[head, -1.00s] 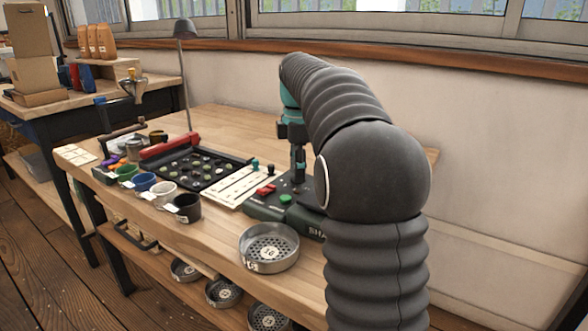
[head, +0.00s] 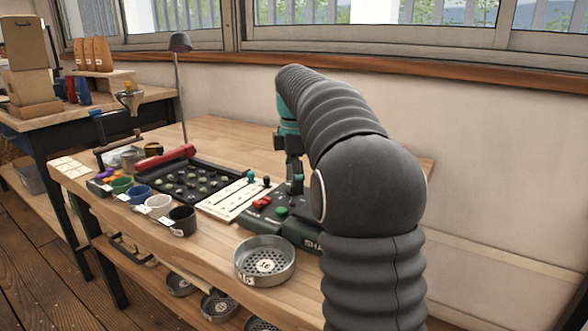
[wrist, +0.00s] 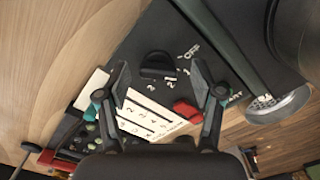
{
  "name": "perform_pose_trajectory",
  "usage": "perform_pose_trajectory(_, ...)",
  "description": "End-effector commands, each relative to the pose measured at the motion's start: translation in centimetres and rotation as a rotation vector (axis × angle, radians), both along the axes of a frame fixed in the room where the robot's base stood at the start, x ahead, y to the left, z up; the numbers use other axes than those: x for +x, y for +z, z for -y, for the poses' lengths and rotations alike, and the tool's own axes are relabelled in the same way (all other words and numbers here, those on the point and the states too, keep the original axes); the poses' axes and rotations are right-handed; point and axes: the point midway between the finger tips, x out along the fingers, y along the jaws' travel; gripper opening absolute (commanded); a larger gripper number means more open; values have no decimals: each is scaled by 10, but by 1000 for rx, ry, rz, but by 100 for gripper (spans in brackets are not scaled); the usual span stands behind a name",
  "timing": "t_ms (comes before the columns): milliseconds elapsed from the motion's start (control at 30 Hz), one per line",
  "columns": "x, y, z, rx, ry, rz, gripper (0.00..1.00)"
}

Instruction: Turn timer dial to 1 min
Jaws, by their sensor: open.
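The timer dial (wrist: 157,66) is a black knob on the dark panel of the shaker base (head: 262,218). In the wrist view, white marks 1, 2, 3 and OFF run along its lower and right side. My gripper (wrist: 160,72) is open, and its two fingertips show on either side of the dial. I cannot tell how far above the dial they are, or exactly where its pointer sits. In the head view my gripper (head: 295,185) points down over the base, and the dial is hidden behind it.
A red switch (head: 262,203) and green button (head: 282,211) sit close by on the panel. A white labelled card (head: 232,199), a black tray of beans (head: 185,183) and cups lie left. A metal sieve (head: 265,261) stands in front. The bench behind is clear.

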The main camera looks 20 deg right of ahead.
Motion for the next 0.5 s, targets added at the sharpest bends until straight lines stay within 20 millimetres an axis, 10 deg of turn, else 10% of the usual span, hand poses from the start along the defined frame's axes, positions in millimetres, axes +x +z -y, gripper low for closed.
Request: perform_pose_trajectory(500,0,81,0,0,-1,2,67)
